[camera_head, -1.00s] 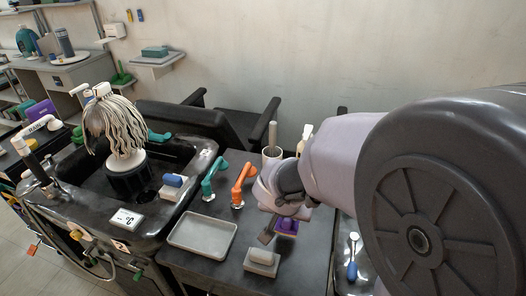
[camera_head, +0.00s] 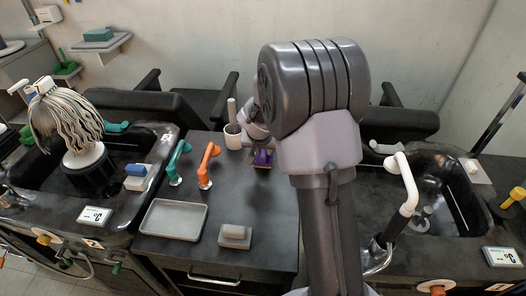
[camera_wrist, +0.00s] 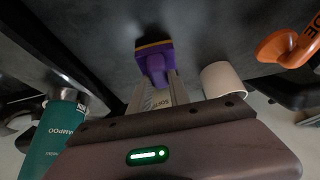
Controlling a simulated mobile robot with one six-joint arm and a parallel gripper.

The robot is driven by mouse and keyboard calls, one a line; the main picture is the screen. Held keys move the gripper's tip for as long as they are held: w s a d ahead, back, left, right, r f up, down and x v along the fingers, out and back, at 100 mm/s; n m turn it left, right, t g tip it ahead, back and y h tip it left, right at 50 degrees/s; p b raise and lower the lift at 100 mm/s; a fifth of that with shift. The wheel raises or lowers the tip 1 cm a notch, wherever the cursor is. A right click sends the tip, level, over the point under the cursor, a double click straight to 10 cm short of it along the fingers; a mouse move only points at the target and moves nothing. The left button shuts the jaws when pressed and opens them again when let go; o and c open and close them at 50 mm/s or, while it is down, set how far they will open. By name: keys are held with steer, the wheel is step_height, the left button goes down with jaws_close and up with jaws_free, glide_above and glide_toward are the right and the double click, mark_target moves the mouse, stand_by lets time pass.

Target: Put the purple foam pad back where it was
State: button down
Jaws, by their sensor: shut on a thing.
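The purple foam pad (camera_head: 262,161) has a purple grip and a thin yellow band. It is at the back part of the dark middle counter (camera_head: 205,260), right of the white cup (camera_head: 232,137). My gripper (camera_wrist: 158,86) is shut on the pad's purple grip, and the pad (camera_wrist: 156,62) extends beyond the fingertips in the wrist view. I cannot tell whether the pad touches the counter. A grey pad (camera_head: 235,234) lies near the counter's front. A blue and white pad (camera_head: 137,174) sits on the left basin's ledge. My arm covers the counter's right side.
A grey tray (camera_head: 174,219) lies at the front left of the counter. An orange handle (camera_head: 207,167) and a teal handle (camera_head: 177,163) stand behind it. A teal shampoo bottle (camera_wrist: 52,140) is close in the wrist view. A basin with a white faucet (camera_head: 405,185) is right.

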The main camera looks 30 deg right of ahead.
steer(key=c, duration=1.2)
jaws_free()
steer(key=shift+c, duration=0.2)
